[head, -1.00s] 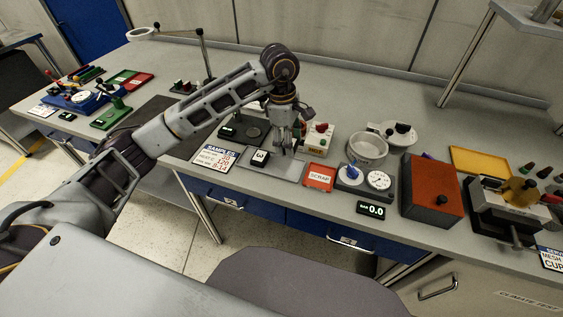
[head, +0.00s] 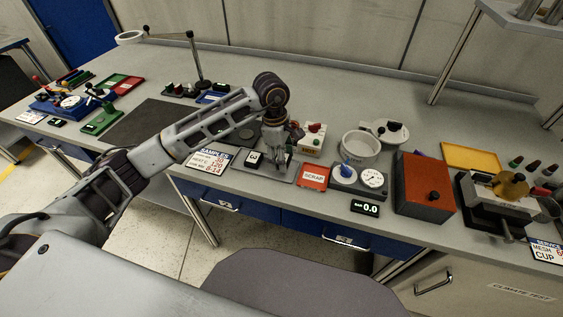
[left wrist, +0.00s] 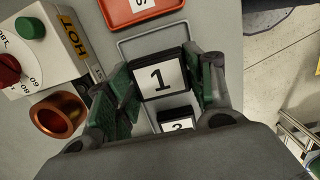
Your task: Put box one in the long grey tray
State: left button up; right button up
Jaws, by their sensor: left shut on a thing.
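My left gripper (head: 276,163) is shut on box one (left wrist: 161,80), a dark box with a white label reading 1; it also shows between the green-padded fingers in the left wrist view (left wrist: 160,88). The gripper points down over the long grey tray (head: 284,177), whose thin rim shows around box one in the left wrist view (left wrist: 124,47). I cannot tell whether box one touches the tray floor. Box one is mostly hidden by the fingers in the head view. My right gripper is not in view.
A red scrap tray (head: 314,177) lies just right of the grey tray. Behind stands a white hot unit (head: 312,141) with red and green knobs; a copper ring (left wrist: 58,115) is near it. A samples card (head: 208,159) lies left. The dark mat (head: 150,122) has free room.

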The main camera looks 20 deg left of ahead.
pick_arm(q)
notch_tip(320, 180, down, 2)
jog(key=shift+f, duration=0.2)
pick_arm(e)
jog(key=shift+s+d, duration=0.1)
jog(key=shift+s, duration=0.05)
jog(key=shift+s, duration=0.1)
pick_arm(q)
jog(key=shift+f, duration=0.15)
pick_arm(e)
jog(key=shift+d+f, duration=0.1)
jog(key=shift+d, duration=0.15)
pick_arm(q)
jog(key=o, duration=1)
jog(key=shift+o, duration=0.2)
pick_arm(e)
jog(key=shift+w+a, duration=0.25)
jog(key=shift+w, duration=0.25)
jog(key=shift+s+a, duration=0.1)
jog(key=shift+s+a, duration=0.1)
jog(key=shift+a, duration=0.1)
